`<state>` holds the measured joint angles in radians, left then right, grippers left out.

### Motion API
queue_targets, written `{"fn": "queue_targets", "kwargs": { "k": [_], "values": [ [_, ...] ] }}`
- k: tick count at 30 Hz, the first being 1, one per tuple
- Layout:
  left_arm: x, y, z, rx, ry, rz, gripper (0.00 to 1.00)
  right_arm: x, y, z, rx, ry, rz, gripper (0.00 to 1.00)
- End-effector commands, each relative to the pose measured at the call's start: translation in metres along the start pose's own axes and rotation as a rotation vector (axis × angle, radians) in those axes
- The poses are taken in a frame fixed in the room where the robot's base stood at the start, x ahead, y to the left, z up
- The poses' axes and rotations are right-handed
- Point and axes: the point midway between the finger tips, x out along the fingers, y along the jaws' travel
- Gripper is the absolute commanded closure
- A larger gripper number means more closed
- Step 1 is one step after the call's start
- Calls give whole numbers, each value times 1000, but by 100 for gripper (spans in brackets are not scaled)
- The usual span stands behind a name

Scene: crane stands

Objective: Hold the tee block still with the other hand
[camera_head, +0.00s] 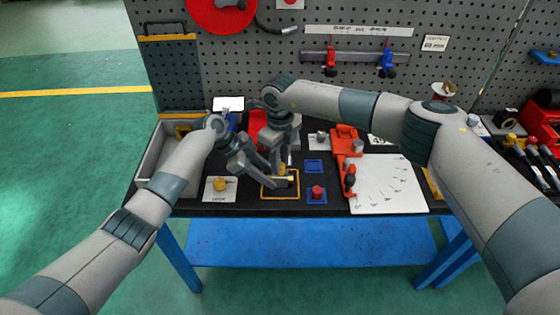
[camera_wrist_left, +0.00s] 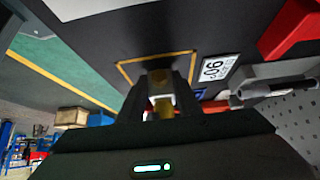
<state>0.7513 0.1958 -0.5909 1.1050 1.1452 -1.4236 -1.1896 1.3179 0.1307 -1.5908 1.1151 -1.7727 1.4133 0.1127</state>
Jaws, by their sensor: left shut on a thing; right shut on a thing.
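The tee block (camera_head: 285,181), a small brass-coloured and grey piece, is within the yellow-outlined square (camera_head: 281,198) at the front middle of the bench; the fingers hide much of it. My left gripper (camera_head: 274,183) reaches in from the left, low, and is shut on the tee block. In the left wrist view a pale and brass-coloured piece (camera_wrist_left: 163,104) sits between its fingers (camera_wrist_left: 160,92). My right gripper (camera_head: 283,163) points down from above at the same spot, close beside the left one. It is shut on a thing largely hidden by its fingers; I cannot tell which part.
A white card with a yellow knob (camera_head: 220,187) lies left of the square. A blue pad with a red knob (camera_head: 317,193), an orange-red clamp-like tool (camera_head: 346,152) and a white sheet (camera_head: 388,187) lie to the right. A grey tray (camera_head: 153,156) stands at the left edge.

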Motion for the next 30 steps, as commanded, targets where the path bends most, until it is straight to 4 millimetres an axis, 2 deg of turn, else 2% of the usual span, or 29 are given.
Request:
{"fn": "queue_targets", "kwargs": {
  "k": [5, 16, 26, 27, 29, 30],
  "values": [
    [-1, 0, 0, 0, 0, -1, 100, 0, 0, 0, 65, 1, 0, 100],
    [-1, -1, 0, 0, 0, -1, 100, 1, 0, -1, 409, 1, -1, 100],
    [-1, -1, 0, 0, 0, -1, 100, 1, 0, -1, 449, 1, -1, 100],
    [-1, -1, 0, 0, 0, -1, 100, 1, 0, 0, 449, 1, -1, 66],
    [-1, -1, 0, 0, 0, -1, 100, 1, 0, 0, 448, 1, -1, 54],
    [-1, -1, 0, 0, 0, -1, 100, 1, 0, 0, 448, 1, -1, 54]
  ]
}}
